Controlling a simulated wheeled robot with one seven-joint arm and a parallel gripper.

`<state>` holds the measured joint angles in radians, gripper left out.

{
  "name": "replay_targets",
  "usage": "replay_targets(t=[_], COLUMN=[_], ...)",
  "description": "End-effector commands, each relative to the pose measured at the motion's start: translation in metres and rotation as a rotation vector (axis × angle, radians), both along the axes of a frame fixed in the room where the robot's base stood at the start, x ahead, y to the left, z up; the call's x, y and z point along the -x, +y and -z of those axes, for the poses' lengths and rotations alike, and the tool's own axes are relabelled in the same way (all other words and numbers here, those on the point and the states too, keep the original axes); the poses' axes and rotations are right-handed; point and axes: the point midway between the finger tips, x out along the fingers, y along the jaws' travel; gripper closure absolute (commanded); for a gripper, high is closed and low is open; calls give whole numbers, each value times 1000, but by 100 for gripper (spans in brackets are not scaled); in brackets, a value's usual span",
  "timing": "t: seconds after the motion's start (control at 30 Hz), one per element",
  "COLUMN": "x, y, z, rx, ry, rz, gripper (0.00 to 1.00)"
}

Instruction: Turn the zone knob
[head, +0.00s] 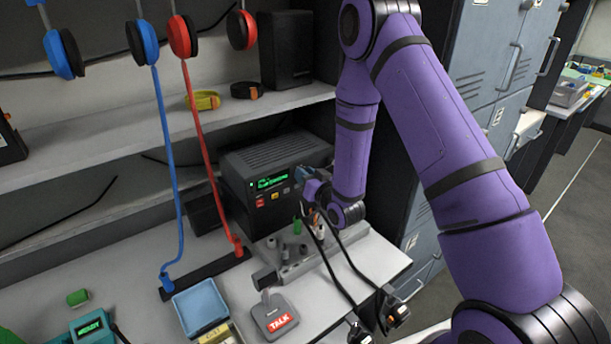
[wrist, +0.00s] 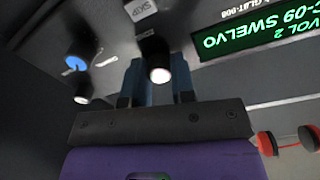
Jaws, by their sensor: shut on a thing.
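A dark radio-like unit (head: 262,165) with a green lit display (head: 272,180) stands on the desk. Its front panel fills the wrist view, where the display (wrist: 262,32) appears upside down. My gripper (wrist: 154,80) has its blue fingers on either side of a black knob with a pale end (wrist: 157,68) and is shut on it. I cannot read a label marking it as the zone knob. In the head view my gripper (head: 312,182) is at the right end of the unit's front and hides the knob. Another dark knob (wrist: 83,92) and a blue round part (wrist: 76,63) lie to the left.
A grey block with several pegs (head: 292,258) stands just below my gripper. A TALK pad (head: 275,314) and a blue tray (head: 200,306) are in front. Blue and red headset cords (head: 197,120) hang at the left. Grey lockers (head: 490,60) stand at the right.

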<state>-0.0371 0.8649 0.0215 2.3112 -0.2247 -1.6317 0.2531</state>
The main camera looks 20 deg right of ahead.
Motion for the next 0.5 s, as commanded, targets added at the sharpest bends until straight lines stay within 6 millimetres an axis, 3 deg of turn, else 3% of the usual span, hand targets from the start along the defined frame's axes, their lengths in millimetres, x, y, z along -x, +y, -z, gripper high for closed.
replay_targets(t=[0.5], x=[0], y=[-1], z=[1], rx=[38], ry=[-11], rz=[1], gripper=[100])
